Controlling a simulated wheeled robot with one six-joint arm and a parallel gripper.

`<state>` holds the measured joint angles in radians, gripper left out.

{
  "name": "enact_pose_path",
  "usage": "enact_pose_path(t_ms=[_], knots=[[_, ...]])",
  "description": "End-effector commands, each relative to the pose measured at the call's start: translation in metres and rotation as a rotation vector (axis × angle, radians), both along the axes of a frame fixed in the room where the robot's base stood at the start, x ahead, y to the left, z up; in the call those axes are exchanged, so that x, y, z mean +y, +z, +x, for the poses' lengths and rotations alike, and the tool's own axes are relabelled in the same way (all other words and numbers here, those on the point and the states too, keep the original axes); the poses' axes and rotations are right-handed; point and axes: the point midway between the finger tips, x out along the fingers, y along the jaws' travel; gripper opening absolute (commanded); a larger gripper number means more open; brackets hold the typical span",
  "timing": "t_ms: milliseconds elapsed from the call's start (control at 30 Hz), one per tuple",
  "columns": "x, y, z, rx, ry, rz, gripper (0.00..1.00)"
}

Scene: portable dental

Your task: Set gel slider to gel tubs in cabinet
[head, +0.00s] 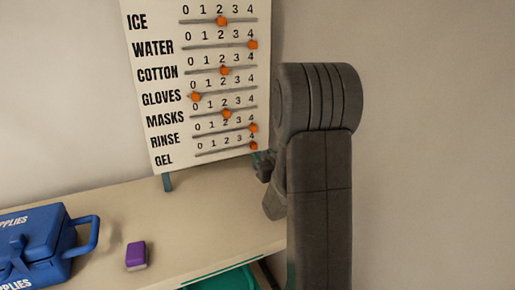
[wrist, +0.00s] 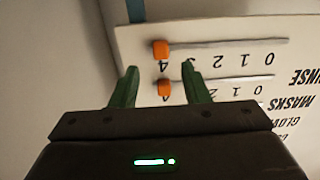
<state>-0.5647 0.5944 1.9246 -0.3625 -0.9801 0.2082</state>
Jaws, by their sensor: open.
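The gel slider's orange knob (head: 254,146) is at 4, the right end of the lowest row on the white board (head: 170,105). In the wrist view, which shows the board upside down, the gel knob (wrist: 161,49) lies just beyond my fingertips. My gripper (wrist: 160,67) is open, its green fingers on either side of the rinse knob (wrist: 164,87) in the picture. I cannot tell whether they touch the board. In the head view my arm partly hides the gripper (head: 262,157) at the board's lower right corner. No gel tubs or cabinet interior can be made out.
The other knobs read ice 2, water 4, cotton 2, gloves 0, masks 2 and rinse 4. The rinse knob sits close to the gel knob. A blue supplies case (head: 35,240) and a purple block (head: 136,255) are on the counter (head: 190,215). A teal surface (head: 225,280) shows below.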

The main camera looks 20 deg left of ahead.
Motion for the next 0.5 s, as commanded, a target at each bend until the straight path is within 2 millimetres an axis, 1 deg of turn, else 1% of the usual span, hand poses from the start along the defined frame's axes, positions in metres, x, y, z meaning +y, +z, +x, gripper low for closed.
enact_pose_path(t_ms=[33, 200, 300, 500], knots=[[0.009, 0.0, 0.007, 0.0, 0.002, 0.0, 0.42], [0.03, 0.0, 0.026, 0.0, 0.001, 0.0, 0.42], [0.038, 0.0, 0.032, 0.0, 0.001, 0.0, 0.42], [0.045, 0.0, 0.038, 0.001, 0.0, -0.001, 0.42]])
